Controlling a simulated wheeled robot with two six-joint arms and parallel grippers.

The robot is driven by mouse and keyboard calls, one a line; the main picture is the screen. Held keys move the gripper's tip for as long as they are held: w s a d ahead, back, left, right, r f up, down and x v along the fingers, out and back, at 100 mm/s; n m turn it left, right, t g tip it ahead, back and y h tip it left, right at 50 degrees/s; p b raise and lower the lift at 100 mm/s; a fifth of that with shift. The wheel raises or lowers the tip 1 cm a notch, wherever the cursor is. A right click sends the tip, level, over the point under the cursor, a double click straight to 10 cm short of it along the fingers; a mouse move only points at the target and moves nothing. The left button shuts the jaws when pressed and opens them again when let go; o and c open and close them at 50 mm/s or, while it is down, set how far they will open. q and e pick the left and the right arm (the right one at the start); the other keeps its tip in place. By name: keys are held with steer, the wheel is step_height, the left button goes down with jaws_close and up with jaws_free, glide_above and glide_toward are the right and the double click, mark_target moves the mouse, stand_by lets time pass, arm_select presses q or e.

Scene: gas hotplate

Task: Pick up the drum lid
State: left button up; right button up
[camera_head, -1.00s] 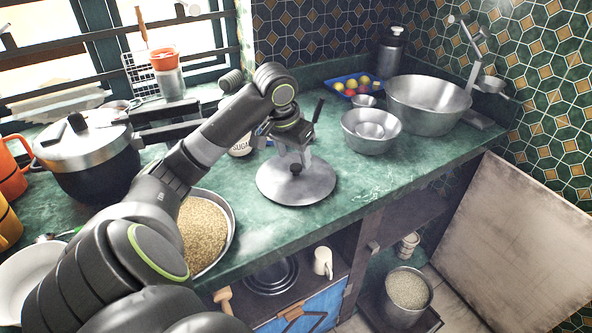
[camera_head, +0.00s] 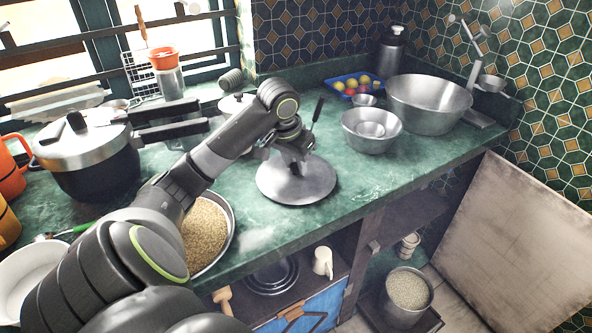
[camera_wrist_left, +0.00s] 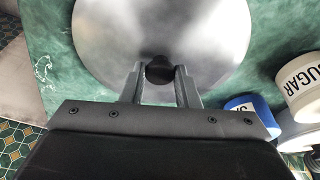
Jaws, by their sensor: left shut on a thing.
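The drum lid (camera_head: 283,190) is a round grey metal disc with a dark knob at its centre. It is at the counter's front edge in the head view, and I cannot tell whether it touches the counter. My left gripper (camera_head: 294,166) is above its middle. In the left wrist view, the lid (camera_wrist_left: 115,38) fills the upper part, and my left gripper (camera_wrist_left: 160,72) has its two fingers on either side of the black knob (camera_wrist_left: 159,70), shut on it. My right gripper is not in view.
Steel bowls (camera_head: 371,131) and a large basin (camera_head: 430,104) stand right of the lid. A pan of grain (camera_head: 205,236) is to the left, with a pressure cooker (camera_head: 88,155) beyond. A sugar canister (camera_wrist_left: 300,82) is near the gripper.

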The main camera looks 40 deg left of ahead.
mark_target(295, 166)
arm_select(q)
step_height(295, 166, up, 9)
steer(key=shift+f+p, duration=0.2)
steer(key=shift+p, duration=0.6)
steer(key=shift+r+p, duration=0.75)
steer(key=shift+p, duration=0.2)
steer(key=shift+d, duration=0.1)
